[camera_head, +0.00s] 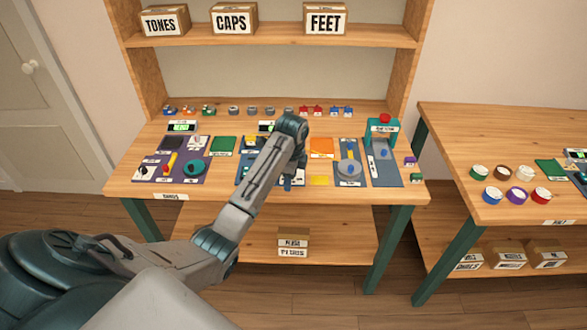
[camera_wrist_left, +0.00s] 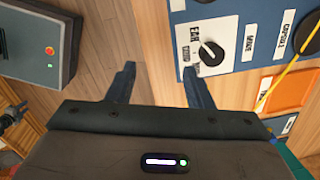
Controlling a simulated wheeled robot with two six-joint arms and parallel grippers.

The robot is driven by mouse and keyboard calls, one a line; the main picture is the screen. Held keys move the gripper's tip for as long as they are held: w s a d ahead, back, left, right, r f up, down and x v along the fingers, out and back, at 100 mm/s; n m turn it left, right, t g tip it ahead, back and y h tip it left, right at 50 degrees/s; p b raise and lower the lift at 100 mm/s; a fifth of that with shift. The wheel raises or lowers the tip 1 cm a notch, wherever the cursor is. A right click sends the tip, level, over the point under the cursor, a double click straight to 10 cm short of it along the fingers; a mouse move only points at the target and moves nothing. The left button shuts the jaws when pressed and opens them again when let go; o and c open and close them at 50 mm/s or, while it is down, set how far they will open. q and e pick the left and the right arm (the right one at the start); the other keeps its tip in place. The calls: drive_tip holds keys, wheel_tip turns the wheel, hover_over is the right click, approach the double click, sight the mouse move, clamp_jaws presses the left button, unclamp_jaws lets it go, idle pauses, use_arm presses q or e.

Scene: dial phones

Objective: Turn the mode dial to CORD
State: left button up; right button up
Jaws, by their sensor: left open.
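A black dial (camera_wrist_left: 211,53) with a white pointer sits on a white plate (camera_wrist_left: 190,40) on a blue board in the left wrist view. Small labels surround it; I cannot read them surely. My left gripper (camera_wrist_left: 160,82) is open and empty, its fingers apart. The dial lies beyond and to the right of the right fingertip in that view, not between the fingers. In the head view my left gripper (camera_head: 289,182) is over the front middle of the bench, and my arm hides most of that board. My right gripper is not in view.
The wooden bench (camera_head: 225,194) holds several boards of parts. A purple board (camera_head: 187,177) is on the left and a teal stand (camera_head: 381,130) on the right. An orange pad (camera_head: 321,147) lies beside my arm. Another table (camera_head: 455,150) stands at the right.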

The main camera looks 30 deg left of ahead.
use_arm(q)
drive_tip(key=w+a+r+m, duration=0.3)
drive_tip(key=w+r, duration=0.3)
drive_tip(key=r, duration=0.2)
drive_tip(key=shift+g+h, duration=0.3)
drive_tip(key=shift+h, duration=0.1)
drive_tip(key=f+p, duration=0.2)
drive_tip(key=f, duration=0.9)
drive_tip(key=shift+a, duration=0.2)
drive_tip(key=shift+c, duration=0.2)
drive_tip(key=shift+p, duration=0.3)
drive_tip(key=c, duration=1)
